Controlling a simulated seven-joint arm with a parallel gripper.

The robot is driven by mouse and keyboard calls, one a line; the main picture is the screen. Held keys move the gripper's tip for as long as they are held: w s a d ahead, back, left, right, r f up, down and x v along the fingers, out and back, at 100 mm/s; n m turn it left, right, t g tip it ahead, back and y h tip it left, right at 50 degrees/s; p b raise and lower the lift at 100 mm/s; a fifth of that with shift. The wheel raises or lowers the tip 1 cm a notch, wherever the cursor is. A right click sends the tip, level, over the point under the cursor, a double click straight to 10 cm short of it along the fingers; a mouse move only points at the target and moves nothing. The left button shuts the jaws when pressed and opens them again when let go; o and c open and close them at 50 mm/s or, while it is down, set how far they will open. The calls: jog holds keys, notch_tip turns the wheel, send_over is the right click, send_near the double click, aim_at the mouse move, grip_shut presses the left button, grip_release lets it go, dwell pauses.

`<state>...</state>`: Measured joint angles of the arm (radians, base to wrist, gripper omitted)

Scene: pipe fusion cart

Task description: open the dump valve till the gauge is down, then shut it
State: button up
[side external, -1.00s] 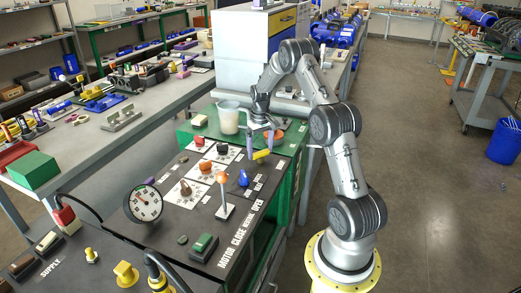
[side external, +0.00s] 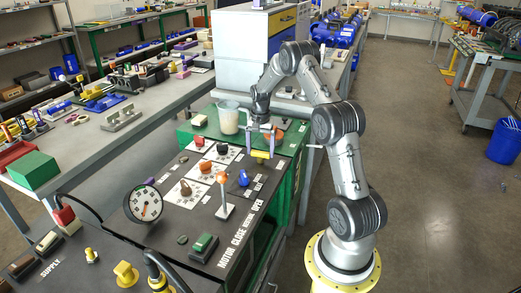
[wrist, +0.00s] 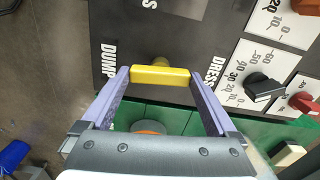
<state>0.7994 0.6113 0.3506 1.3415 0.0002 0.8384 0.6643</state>
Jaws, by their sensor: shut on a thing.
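The dump valve has a yellow bar handle (side external: 260,154) at the far right of the black panel. In the wrist view the yellow handle (wrist: 160,76) lies crosswise beside the "DUMP" lettering. My gripper (side external: 261,149) reaches down over it from behind. Its two lilac fingers stand at the ends of the handle in the wrist view (wrist: 160,78), shut on it. The gauge (side external: 143,203) is a round white dial standing at the panel's left; its reading is too small to tell for sure.
An orange-topped lever (side external: 222,195), a blue knob (side external: 243,178) and red and black knobs stand on the panel near the handle. A clear jug (side external: 229,117) stands on the green surface behind. Open floor lies right of the cart.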

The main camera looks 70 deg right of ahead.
aim_at(261, 152)
jog(key=shift+r+m, duration=0.15)
jog(key=shift+m, duration=0.35)
jog(key=o, duration=1)
notch_tip(261, 152, up, 14)
dwell(0.3)
